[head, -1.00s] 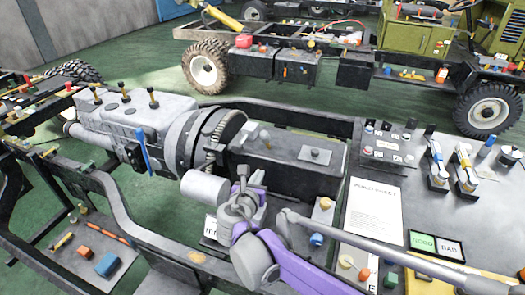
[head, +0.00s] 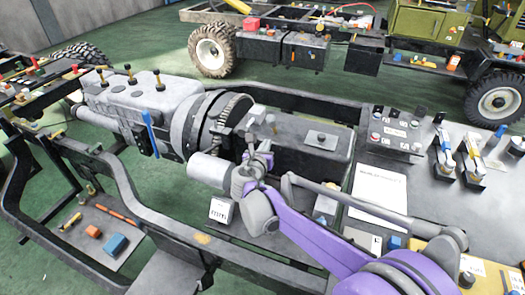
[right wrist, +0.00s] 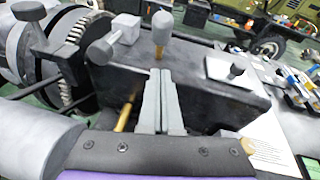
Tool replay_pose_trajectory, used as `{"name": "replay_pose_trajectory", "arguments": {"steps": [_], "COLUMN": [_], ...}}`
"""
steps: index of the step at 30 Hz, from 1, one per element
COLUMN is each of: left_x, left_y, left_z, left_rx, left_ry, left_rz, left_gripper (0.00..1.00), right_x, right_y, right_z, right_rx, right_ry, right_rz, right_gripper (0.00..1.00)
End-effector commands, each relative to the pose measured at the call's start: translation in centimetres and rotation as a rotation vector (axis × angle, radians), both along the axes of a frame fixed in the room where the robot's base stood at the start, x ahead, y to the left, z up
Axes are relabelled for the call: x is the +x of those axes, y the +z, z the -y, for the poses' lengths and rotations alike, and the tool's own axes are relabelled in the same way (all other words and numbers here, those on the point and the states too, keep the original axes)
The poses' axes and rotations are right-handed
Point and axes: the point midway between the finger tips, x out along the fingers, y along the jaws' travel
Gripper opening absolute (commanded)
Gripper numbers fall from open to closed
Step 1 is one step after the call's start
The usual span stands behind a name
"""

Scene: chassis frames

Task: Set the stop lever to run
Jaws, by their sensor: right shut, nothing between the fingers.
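My right gripper (head: 262,152) is shut and empty, in front of the dark box behind the engine. In the right wrist view its two grey fingers (right wrist: 163,74) lie together, pointing at the box. I cannot tell which of these is the stop lever, nor whether the fingers touch either. My left gripper is not in view.
The dark box (head: 305,165) is close to the gripper, with a small knobbed plate (right wrist: 238,70) on top. The engine (head: 145,100) and toothed flywheel (right wrist: 75,45) lie left. A black chassis rail (head: 150,205) runs in front. A bench with a white sheet (head: 378,190) is right.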

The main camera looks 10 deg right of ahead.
Motion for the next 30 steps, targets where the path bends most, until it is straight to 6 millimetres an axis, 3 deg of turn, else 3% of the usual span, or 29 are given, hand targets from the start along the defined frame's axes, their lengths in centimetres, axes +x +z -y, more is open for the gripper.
{"name": "replay_pose_trajectory", "arguments": {"steps": [3, 10, 30], "left_x": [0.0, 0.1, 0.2], "left_y": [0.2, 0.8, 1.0], "left_z": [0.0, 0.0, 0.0], "left_rx": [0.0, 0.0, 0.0], "left_ry": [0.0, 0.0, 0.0], "left_rz": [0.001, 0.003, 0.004], "left_gripper": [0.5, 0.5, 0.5], "right_x": [2.1, 4.4, 5.1], "right_y": [-0.4, 1.2, 1.9], "right_z": [1.0, 1.7, 1.9], "right_rx": [-0.001, 0.001, 0.014], "right_ry": [-0.002, 0.0, 0.0], "right_rz": [0.0, 0.0, -0.022], "right_gripper": [0.0, 0.0, 0.0]}}
